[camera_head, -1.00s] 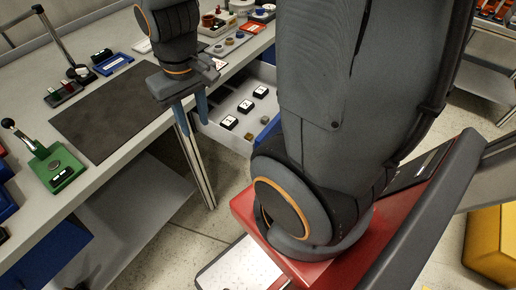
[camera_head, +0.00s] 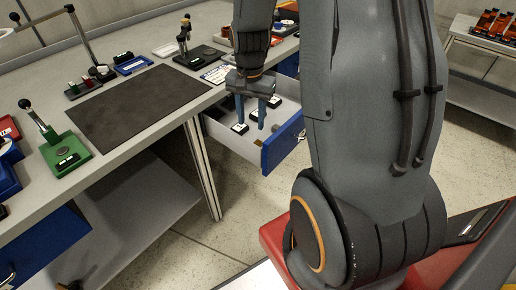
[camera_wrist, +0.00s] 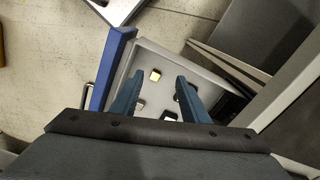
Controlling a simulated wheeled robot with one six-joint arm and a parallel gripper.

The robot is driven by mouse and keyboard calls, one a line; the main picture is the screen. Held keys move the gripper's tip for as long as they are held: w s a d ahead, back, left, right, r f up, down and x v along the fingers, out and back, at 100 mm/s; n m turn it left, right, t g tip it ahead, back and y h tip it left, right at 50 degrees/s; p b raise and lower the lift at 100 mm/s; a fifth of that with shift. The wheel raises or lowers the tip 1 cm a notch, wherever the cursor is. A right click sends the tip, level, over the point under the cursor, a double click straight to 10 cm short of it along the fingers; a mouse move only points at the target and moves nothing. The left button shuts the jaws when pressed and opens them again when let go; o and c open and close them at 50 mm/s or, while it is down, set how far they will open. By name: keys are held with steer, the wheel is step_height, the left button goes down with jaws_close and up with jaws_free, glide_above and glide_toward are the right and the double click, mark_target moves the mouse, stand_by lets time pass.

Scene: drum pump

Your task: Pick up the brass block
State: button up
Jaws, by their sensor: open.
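The brass block (camera_head: 259,142) is a small yellowish cube on the floor of an open drawer (camera_head: 222,133), near its blue front panel (camera_head: 286,147). My gripper (camera_head: 251,124) is open and empty, fingers pointing down over the drawer. The height between fingertips and block is hard to tell.
Several black-and-white blocks (camera_head: 240,128) sit in the drawer close to the fingers. The drawer walls and the bench edge (camera_head: 170,134) are near. A dark mat (camera_head: 140,103) and a green lever stand (camera_head: 66,152) are on the bench. Floor is clear right of the drawer.

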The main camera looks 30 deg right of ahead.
mark_target(258, 142)
steer(key=w+d+f+m, duration=0.1)
steer(key=d+f+m, duration=0.1)
steer(key=d+f, duration=0.1)
steer(key=w+d+f+m+b, duration=0.1)
steer(key=f, duration=0.1)
steer(key=shift+w+d, duration=0.35)
steer(key=shift+d+f+m, duration=0.1)
steer(key=shift+f+m, duration=0.2)
steer(key=shift+f, duration=0.05)
steer(key=shift+s+a+f+p, duration=0.1)
steer(key=shift+a+f+p, duration=0.1)
steer(key=shift+f, duration=1)
steer(key=shift+w+a+f+p, duration=0.1)
steer(key=shift+f+p, duration=0.05)
steer(key=shift+f, duration=1)
steer(key=shift+s+a+f+p, duration=0.1)
steer(key=shift+a+f+p, duration=0.1)
steer(key=shift+f, duration=1)
jaws_close()
steer(key=shift+r, duration=0.1)
